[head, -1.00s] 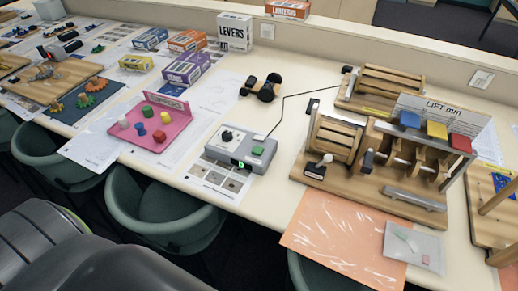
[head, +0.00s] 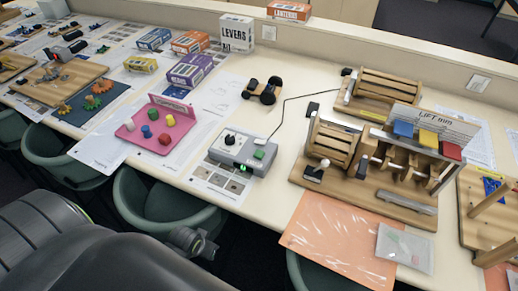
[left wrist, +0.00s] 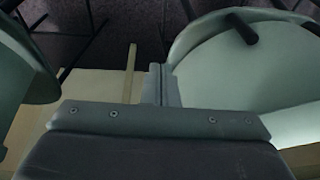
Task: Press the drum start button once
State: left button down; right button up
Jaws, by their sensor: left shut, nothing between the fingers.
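A grey control box (head: 243,155) stands near the table's front edge in the head view. It has a black knob (head: 230,139), a green button (head: 259,154) and a glowing green spot on its front. A cable runs from it towards the wooden slatted drums (head: 334,143) on the right. My left gripper (head: 200,245) is shut and empty, low over the green chair in front of the table, apart from the box. Its closed fingers (left wrist: 162,82) also show in the left wrist view, with chairs beyond. My right gripper is not in view.
A pink tray with coloured pegs (head: 136,137) is left of the box. A black wheeled piece (head: 265,91) lies behind it. An orange sheet (head: 322,240) and a clear bag (head: 404,249) lie front right. Green chairs (head: 150,205) line the front edge.

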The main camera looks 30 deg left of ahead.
pick_arm(q)
notch_tip(320, 180, up, 15)
jog(key=w+d+t+p, duration=0.1)
jog(key=w+d+p, duration=0.1)
jog(key=w+r+h, duration=0.1)
jog(key=w, duration=0.3)
jog(key=w+d+r+t+h, duration=0.1)
jog(key=w+r, duration=0.1)
jog(key=w, duration=0.3)
jog(key=w+r+m+h, duration=0.1)
jog(key=w+r+h, duration=0.1)
jog(key=w, duration=0.2)
jog(key=shift+w+d+r, duration=0.15)
jog(key=shift+w+d, duration=0.05)
jog(key=shift+d, duration=0.1)
jog(key=w+r+t+h, duration=0.1)
jog(key=w+r+h, duration=0.2)
jog(key=w+r, duration=0.8)
jog(key=shift+w+r, duration=0.2)
jog(key=shift+r, duration=0.1)
jog(key=shift+f, duration=0.1)
